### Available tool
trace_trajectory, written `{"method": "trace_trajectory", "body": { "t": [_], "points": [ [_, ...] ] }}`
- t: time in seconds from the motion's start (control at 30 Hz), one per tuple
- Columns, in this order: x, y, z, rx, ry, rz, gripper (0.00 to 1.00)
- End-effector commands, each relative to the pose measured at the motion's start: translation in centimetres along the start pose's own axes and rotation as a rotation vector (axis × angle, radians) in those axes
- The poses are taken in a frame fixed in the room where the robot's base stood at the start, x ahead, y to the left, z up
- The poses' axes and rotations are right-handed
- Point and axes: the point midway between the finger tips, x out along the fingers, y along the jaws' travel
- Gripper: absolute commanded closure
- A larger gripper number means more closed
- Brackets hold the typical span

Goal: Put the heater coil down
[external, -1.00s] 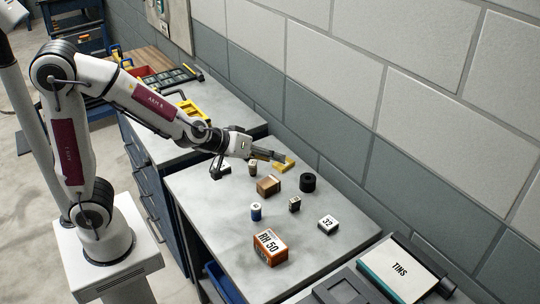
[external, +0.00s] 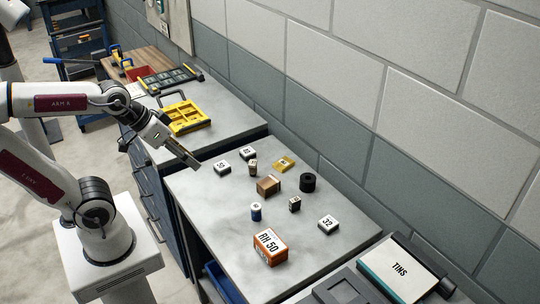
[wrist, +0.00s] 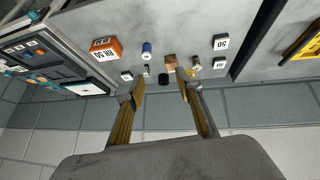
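My gripper (external: 185,154) hangs above the left edge of the grey bench top (external: 215,215). In the wrist view its two fingers (wrist: 162,92) are apart with nothing held between them. No thing is plainly marked as the heater coil. A black ring-shaped cylinder (external: 307,182) stands upright on the bench, clear of the gripper; it also shows beyond the fingertips in the wrist view (wrist: 163,79). A small tan cylinder with a pale top (external: 253,168) stands farther left. I cannot tell which of these is the coil.
A brown block (external: 268,186), a yellow piece (external: 284,163), a blue cylinder (external: 256,212), a small dark block (external: 294,204), an orange RH 50 box (external: 270,247) and white numbered blocks (external: 328,224) share the bench. The wall borders the back.

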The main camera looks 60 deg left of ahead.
Motion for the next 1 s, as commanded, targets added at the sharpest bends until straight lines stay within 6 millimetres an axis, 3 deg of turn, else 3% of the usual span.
{"method": "trace_trajectory", "body": {
  "t": [0.13, 0.33, 1.0],
  "points": [
    [-1.8, -2.4, 2.8, 0.020, -0.047, -0.074, 0.65],
    [-3.0, -4.0, 4.8, 0.029, -0.086, -0.128, 0.65],
    [-3.1, -4.1, 5.0, 0.030, -0.090, -0.133, 0.65]
  ]
}}
